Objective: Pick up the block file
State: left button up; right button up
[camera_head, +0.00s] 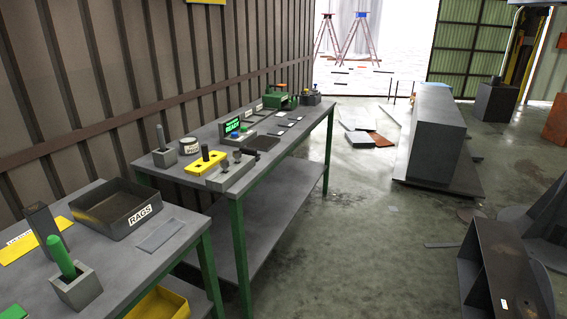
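I cannot tell for sure which thing is the block file. A green-handled tool (61,257) stands upright, slightly tilted, in a square grey block holder (78,290) on the near table at lower left. A dark-handled tool (161,136) stands upright in a similar grey block (165,157) on the farther table. A yellow piece with a dark knob (205,162) lies next to it, beside a grey vise-like fixture (232,172). The parts of the tools inside the blocks are hidden. Neither of my grippers is in view.
The near table holds a dark tray marked RAGS (118,216), a flat grey plate (160,235) and a dark upright box (42,224). A green case (276,100) sits at the far table's end. Steel beams (500,270) lie at right. The floor (350,240) between is clear.

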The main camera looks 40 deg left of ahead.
aim_at(246, 151)
jog(key=u, duration=1.5)
jog(key=i+l+u, duration=0.25)
jog(key=i+l, duration=0.45)
jog(key=i+l+u, duration=0.25)
jog(key=i+l, duration=0.5)
jog(key=l, duration=0.15)
